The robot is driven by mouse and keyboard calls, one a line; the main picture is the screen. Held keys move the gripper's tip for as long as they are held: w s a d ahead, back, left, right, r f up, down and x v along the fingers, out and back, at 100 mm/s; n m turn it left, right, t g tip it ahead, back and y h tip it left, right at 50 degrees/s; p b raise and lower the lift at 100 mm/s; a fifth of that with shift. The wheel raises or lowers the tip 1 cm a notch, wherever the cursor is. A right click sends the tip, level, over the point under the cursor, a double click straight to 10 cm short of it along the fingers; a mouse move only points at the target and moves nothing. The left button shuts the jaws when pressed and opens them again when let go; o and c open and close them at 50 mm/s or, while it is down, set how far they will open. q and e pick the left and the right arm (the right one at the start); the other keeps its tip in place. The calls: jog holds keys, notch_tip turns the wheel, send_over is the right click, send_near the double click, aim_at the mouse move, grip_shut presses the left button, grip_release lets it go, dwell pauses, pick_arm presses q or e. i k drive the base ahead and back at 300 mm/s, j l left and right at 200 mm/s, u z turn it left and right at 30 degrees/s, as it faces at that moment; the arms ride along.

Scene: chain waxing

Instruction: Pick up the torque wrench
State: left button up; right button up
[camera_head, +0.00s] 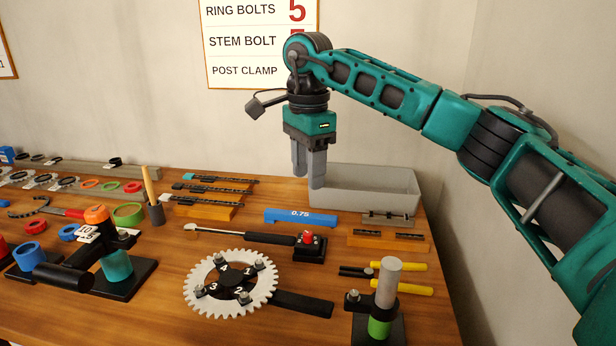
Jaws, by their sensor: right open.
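The torque wrench (245,235) appears to be the long tool with a silver head and shaft and a black handle. It lies on the table behind the toothed ring, its handle end at a black block (311,252) with a red knob. I cannot tell whether the handle touches the block. My right gripper (308,180) points down, open and empty, above and behind the wrench, in front of the grey bin's left end. My left gripper is not in view.
The grey bin (385,200) stands at the back right. A blue block (300,217) marked 0.75 lies behind the wrench. A toothed ring (213,312) lies in front.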

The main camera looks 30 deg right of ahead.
aim_at(191, 230)
jog(key=k+j, duration=0.8)
jog(key=j, duration=0.1)
